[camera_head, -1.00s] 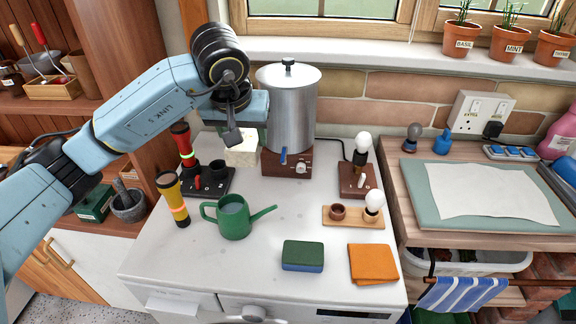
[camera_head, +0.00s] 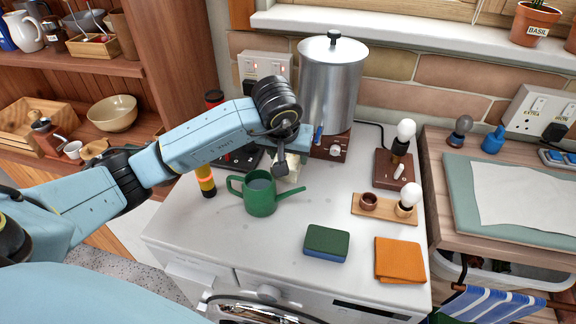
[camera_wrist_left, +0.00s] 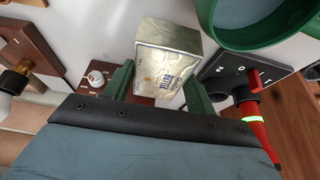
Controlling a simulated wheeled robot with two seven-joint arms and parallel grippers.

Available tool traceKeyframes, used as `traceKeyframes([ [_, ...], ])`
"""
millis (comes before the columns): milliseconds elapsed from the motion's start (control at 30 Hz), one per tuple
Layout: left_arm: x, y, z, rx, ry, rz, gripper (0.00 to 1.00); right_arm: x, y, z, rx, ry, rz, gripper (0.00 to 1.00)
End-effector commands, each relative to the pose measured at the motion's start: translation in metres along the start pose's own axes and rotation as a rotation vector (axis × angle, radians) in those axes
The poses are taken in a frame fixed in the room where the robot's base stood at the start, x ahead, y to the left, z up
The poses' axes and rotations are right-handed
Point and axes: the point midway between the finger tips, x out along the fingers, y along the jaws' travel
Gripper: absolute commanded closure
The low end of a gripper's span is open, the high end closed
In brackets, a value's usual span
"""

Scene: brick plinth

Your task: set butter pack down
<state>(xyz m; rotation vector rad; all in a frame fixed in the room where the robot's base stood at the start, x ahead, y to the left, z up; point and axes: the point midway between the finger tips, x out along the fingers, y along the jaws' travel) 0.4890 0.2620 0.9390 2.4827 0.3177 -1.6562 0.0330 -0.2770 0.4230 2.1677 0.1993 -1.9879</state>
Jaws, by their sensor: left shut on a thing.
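The butter pack (camera_wrist_left: 166,52), a pale cream block with dark print, sits between the two green fingers of my left gripper (camera_wrist_left: 159,74) in the left wrist view. The gripper is shut on it. In the head view the butter pack (camera_head: 290,168) shows partly behind my wrist, low over the white worktop (camera_head: 235,240), behind the green watering can and in front of the metal urn. I cannot tell whether its underside touches the worktop. My right gripper is not in view.
The green watering can (camera_head: 261,193) stands close to the pack. The metal urn (camera_head: 333,85) on its brown base stands behind. A torch (camera_head: 205,181) is at left. A sponge (camera_head: 326,242), orange cloth (camera_head: 399,260) and bulb board (camera_head: 384,207) are at right. The front left worktop is clear.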

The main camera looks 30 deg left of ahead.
Motion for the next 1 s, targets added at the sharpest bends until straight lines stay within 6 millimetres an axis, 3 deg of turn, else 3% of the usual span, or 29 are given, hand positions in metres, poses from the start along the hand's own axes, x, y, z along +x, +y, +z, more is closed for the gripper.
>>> traceKeyframes([
  [267,0.033,0.001,0.015,0.000,-0.003,0.002,0.74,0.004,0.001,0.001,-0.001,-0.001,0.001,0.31],
  [667,0.037,0.000,0.015,0.001,0.001,0.000,0.74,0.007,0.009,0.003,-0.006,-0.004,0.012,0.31],
  [700,0.037,0.000,0.016,0.001,-0.001,0.000,0.41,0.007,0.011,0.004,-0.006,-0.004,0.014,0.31],
  [867,0.037,0.000,0.016,0.001,-0.001,0.000,0.22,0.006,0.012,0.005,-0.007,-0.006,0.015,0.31],
  [1000,0.037,0.000,0.016,0.001,-0.001,0.000,0.22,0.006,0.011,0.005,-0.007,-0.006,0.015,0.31],
])
